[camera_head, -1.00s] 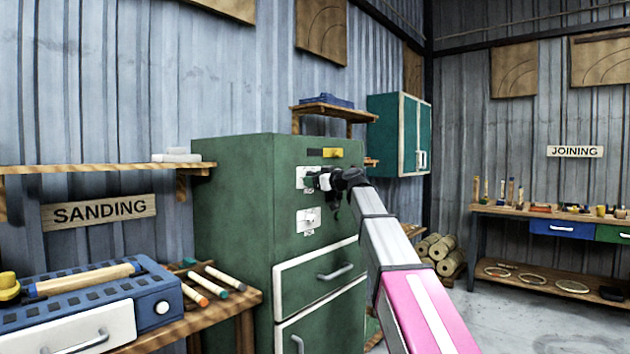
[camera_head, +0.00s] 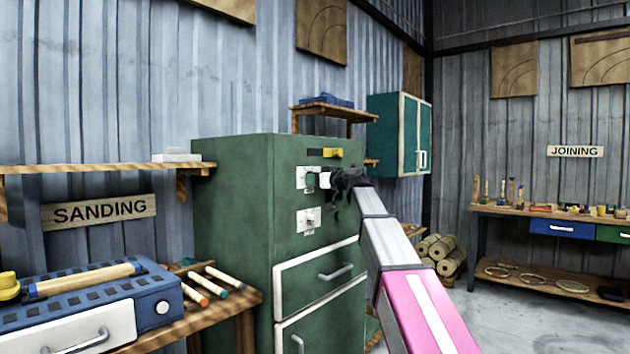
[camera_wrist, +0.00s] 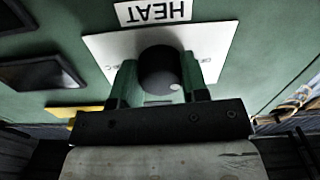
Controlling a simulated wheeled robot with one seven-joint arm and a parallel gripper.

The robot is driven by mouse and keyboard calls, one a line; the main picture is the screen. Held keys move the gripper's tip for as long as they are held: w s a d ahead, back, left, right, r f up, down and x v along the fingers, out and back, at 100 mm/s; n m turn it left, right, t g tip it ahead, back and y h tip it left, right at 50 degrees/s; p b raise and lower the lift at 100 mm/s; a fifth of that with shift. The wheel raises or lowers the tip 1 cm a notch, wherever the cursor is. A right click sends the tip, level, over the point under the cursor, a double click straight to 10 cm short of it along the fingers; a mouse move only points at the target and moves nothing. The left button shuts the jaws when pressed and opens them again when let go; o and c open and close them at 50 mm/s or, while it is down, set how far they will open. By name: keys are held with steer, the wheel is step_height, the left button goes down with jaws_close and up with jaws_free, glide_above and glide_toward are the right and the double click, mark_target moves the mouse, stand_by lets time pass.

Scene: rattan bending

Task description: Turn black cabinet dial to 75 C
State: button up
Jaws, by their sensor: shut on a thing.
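A round black dial (camera_wrist: 158,66) with a pale dot on its rim sits on a white plate (camera_wrist: 105,46) on the green cabinet (camera_head: 235,200). A HEAT label (camera_wrist: 155,11) appears upside down beside the plate in the wrist view. My gripper (camera_wrist: 158,84) is shut on the dial, one finger on each side of it. In the head view my gripper (camera_head: 324,180) is at the upper white plate (camera_head: 302,177), and the dial is largely hidden behind it. The scale marks are too blurred to read, so the dial's setting cannot be told.
A second white plate with a knob (camera_head: 308,221) sits below. A yellow part (camera_head: 333,153) is above the dial. Drawers with handles (camera_head: 320,270) are lower on the cabinet. A bench with a blue toolbox (camera_head: 100,300) stands left. Open floor lies to the right.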

steer(key=m, duration=0.5)
steer(key=shift+s+m, duration=0.1)
steer(key=shift+m, duration=0.2)
steer(key=m, duration=0.5)
steer(key=shift+a, duration=0.1)
steer(key=m, duration=0.5)
steer(key=shift+s+r+m, duration=0.1)
steer(key=shift+r+m, duration=0.05)
steer(key=shift+m, duration=0.25)
steer(key=m, duration=0.5)
steer(key=shift+m, duration=0.3)
steer(key=o, duration=0.9)
steer(key=shift+o, duration=0.2)
steer(key=v, duration=1.1)
